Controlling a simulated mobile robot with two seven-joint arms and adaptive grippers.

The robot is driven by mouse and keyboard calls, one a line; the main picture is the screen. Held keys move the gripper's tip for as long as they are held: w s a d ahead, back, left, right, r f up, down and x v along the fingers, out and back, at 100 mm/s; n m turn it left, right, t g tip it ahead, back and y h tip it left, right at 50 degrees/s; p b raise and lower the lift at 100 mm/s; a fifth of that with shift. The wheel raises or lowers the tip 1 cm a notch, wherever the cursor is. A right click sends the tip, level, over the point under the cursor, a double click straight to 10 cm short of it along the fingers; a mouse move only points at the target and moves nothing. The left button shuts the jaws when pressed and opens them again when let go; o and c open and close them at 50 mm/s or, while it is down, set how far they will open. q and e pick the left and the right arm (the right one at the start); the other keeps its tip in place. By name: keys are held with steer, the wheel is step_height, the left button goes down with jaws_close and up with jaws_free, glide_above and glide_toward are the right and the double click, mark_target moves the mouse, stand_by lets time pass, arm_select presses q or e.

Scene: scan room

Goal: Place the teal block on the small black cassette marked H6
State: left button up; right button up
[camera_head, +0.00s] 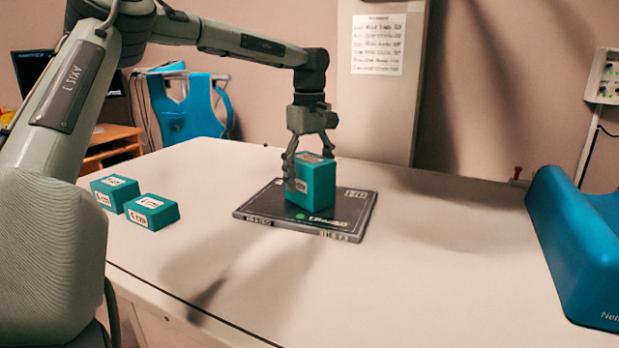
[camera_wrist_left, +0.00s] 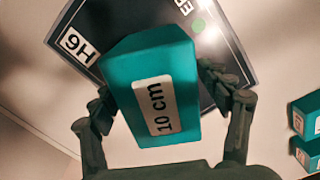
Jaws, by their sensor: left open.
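The teal block (camera_head: 316,186) stands upright on the black cassette (camera_head: 262,206), near its middle, and appears to rest on it. In the left wrist view the block (camera_wrist_left: 155,58) carries a white "10 cm" label. The cassette (camera_wrist_left: 118,28) lies beneath it there, with its H6 mark upside down at the upper left. My left gripper (camera_head: 309,166) points down over the block. Its fingers are open, one on each side of the block; whether either touches it I cannot tell. The cassette's middle is hidden under the block. My right gripper is not in view.
Two lower teal blocks, one (camera_head: 115,193) behind the other (camera_head: 152,212), lie on the white table (camera_head: 400,270) left of the cassette. A large blue cushion (camera_head: 575,250) stands at the right edge. The table between cassette and cushion is clear.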

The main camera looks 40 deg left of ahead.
arm_select(q)
step_height(320, 180, up, 12)
steer(key=shift+f, duration=0.1)
steer(key=o, duration=0.5)
steer(key=shift+o, duration=0.2)
